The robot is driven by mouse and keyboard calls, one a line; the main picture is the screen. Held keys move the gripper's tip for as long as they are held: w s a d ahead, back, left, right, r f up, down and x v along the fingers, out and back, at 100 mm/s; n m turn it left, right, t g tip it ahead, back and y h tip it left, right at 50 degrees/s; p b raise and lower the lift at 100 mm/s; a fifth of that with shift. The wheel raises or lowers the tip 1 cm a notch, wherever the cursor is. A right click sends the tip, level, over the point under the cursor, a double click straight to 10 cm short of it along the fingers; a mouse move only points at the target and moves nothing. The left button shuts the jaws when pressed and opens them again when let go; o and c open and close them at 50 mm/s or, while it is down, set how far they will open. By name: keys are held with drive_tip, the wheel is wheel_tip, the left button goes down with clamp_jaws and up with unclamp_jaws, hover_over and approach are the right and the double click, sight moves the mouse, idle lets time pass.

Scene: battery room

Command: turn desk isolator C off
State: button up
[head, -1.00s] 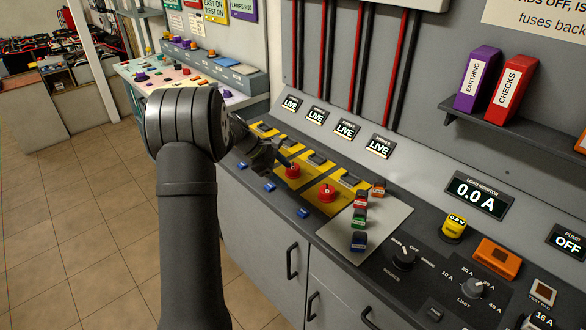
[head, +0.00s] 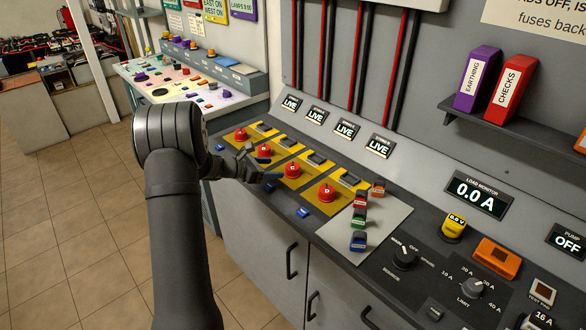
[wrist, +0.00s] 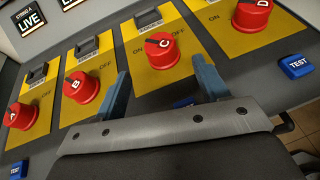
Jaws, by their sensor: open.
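Desk isolator C (head: 292,170) is a red knob on a yellow plate, third in a row of lettered red knobs. In the wrist view, knob C (wrist: 162,49) carries a dark bar lying roughly across it, between ON at the left and OFF at the right. Its exact setting is hard to tell. The third display, above it (head: 347,129), reads LIVE. My gripper (head: 260,166) is open and empty, just in front of the row near B and C. In the wrist view, my gripper (wrist: 163,88) has its fingers spread either side of C's line, apart from the knob.
Knobs A (wrist: 21,115) and B (wrist: 81,87) stand to the left of C, and D (wrist: 252,14) to the right. Blue TEST buttons (wrist: 296,66) line the front. Dark boxes stand behind the knobs. Coloured tagged pieces (head: 359,219) stand on a grey plate right of D.

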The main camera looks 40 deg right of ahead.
sight(288, 168)
drive_tip(key=x, duration=1)
drive_tip(key=shift+a, duration=0.1)
drive_tip(key=shift+c, duration=0.2)
drive_tip(key=c, duration=0.9)
